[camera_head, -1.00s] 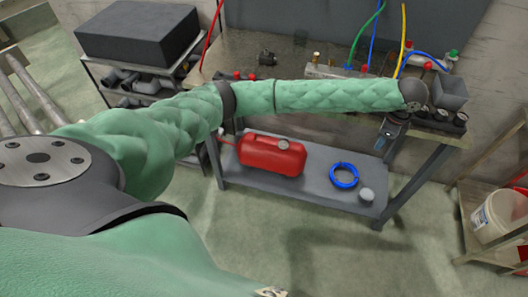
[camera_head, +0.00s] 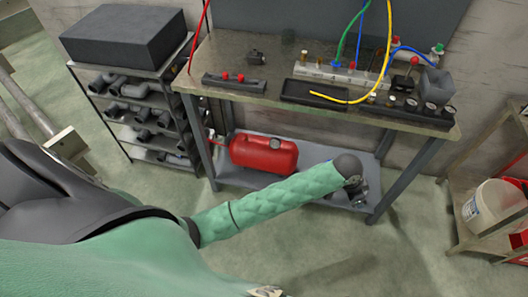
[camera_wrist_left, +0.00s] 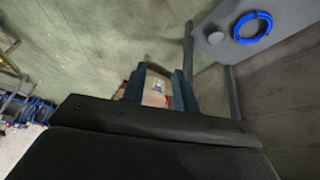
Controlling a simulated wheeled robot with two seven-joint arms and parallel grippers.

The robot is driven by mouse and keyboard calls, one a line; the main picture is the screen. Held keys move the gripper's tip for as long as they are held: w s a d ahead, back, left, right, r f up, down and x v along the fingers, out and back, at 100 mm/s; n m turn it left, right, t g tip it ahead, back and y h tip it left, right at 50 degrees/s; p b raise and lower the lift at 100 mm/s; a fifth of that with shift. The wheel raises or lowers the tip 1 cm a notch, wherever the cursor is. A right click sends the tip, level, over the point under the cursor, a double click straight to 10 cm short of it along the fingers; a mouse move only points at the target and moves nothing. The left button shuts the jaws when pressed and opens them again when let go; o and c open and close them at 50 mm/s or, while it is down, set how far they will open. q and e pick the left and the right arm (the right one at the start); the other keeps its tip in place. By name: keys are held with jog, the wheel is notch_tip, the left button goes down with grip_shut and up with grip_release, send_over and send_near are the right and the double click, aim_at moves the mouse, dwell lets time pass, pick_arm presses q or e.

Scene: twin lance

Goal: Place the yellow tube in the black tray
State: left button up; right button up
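The yellow tube (camera_head: 388,45) hangs from above at the back of the workbench and curves down to the left. Its free end lies over the black tray (camera_head: 288,96), apparently resting inside it; the tray is on the bench top, left of the gauges. My left gripper (camera_head: 357,190) is low in front of the bench, well away from the tube, and small in the head view. In the left wrist view its two fingers (camera_wrist_left: 158,88) stand apart; a pale labelled object shows between them, seemingly in the background. My right gripper is not in view.
The workbench (camera_head: 225,57) also carries a valve manifold (camera_head: 340,75), gauges and green and blue hoses. A red tank (camera_head: 263,153) sits on its lower shelf. A rack with a white bucket (camera_head: 495,207) stands at right, a pipe shelf (camera_head: 135,107) at left. Floor in front is clear.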

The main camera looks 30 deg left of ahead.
pick_arm(q)
jog(key=s+a+f+n+y, duration=0.1)
jog(key=s+a+f+n, duration=0.3)
jog(key=s+a+f, duration=0.6)
jog(key=s+a+f+n+y, duration=0.2)
jog(key=s+a+f+n, duration=0.3)
jog(key=s+a+f, duration=0.6)
jog(key=s+f, duration=0.5)
jog(key=s, duration=0.3)
jog(key=shift+f+g+y, duration=0.15)
jog(key=shift+g+y, duration=0.15)
jog(key=shift+g, duration=0.1)
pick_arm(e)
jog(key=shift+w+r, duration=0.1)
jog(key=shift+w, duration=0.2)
